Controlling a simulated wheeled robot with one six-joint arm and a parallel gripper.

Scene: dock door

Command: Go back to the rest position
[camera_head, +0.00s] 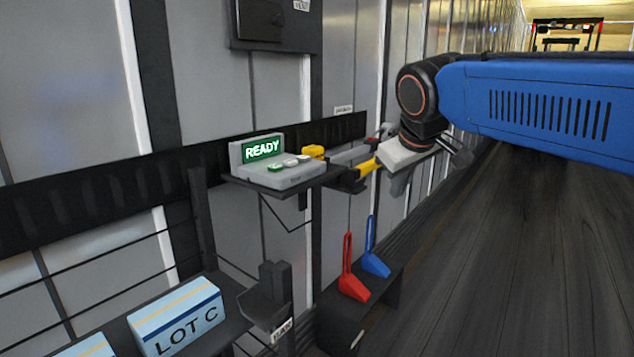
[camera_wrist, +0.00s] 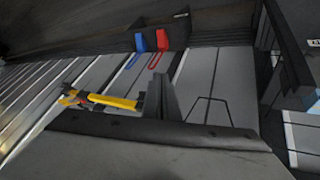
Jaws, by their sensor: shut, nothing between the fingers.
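My gripper (camera_head: 461,154) hangs at the end of my blue arm, at the upper right of the head view, in front of the panelled wall. Its two dark fingers are together with nothing between them. They also show near the middle of the wrist view (camera_wrist: 162,97). In the head view, a yellow-handled part (camera_head: 366,168) on the wall rail appears just left of my gripper's pale body; I cannot tell the gap. The same yellow part shows left of the fingers in the wrist view (camera_wrist: 112,101).
A console with a green READY sign (camera_head: 262,149) sits on a wall shelf. Below, a red-handled piece (camera_head: 349,280) and a blue-handled piece (camera_head: 373,262) stand on a dark ledge. A LOT C box (camera_head: 178,318) is lower left. Dark floor (camera_head: 520,260) at right is clear.

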